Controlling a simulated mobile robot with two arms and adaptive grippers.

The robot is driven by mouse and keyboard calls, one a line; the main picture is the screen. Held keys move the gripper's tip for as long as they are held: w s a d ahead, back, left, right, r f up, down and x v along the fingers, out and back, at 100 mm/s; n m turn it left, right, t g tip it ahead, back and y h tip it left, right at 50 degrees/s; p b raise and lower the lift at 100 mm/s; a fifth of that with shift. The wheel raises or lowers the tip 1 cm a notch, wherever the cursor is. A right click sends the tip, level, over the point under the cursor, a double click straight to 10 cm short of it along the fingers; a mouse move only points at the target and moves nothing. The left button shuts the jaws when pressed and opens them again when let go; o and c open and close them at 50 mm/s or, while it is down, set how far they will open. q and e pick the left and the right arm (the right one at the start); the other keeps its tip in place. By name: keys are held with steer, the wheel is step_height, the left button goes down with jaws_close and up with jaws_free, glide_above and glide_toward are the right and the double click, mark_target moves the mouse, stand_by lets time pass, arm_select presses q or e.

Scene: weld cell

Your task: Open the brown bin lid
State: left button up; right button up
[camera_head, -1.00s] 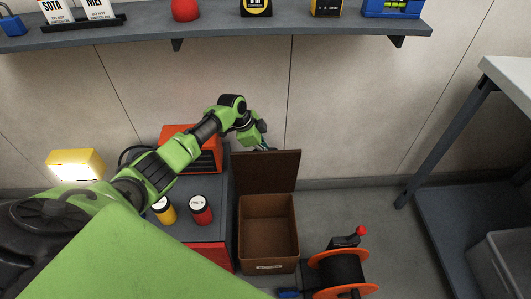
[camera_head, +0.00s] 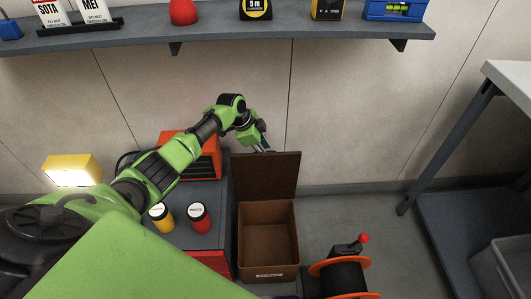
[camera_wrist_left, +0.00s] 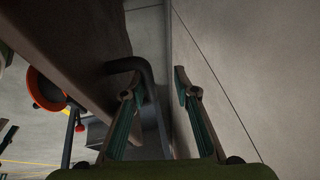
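The brown bin (camera_head: 269,274) stands on the floor with its top open, and its empty inside shows. Its brown lid (camera_head: 268,176) stands upright at the back edge, near the wall. My left gripper (camera_head: 264,146) is at the lid's top edge, on the wall side, its tips partly hidden. In the left wrist view the lid is a dark panel (camera_wrist_left: 70,35) on the left. There, my left gripper (camera_wrist_left: 158,80) has its fingers apart, with a dark bent bar (camera_wrist_left: 150,90) by the left finger; contact is unclear. My right gripper is not seen.
A dark cabinet (camera_head: 197,238) left of the bin carries a red jar (camera_head: 199,220), a yellow jar (camera_head: 163,222) and an orange box (camera_head: 206,165). An orange cable reel (camera_head: 342,278) stands at the bin's front right. A shelf (camera_head: 215,35) runs above.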

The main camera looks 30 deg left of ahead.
arm_select(q)
steer(key=shift+s+f, duration=0.25)
steer(key=shift+f, duration=0.05)
steer(key=shift+a+r, duration=0.1)
steer(key=v, duration=1.2)
steer(key=shift+r, duration=0.2)
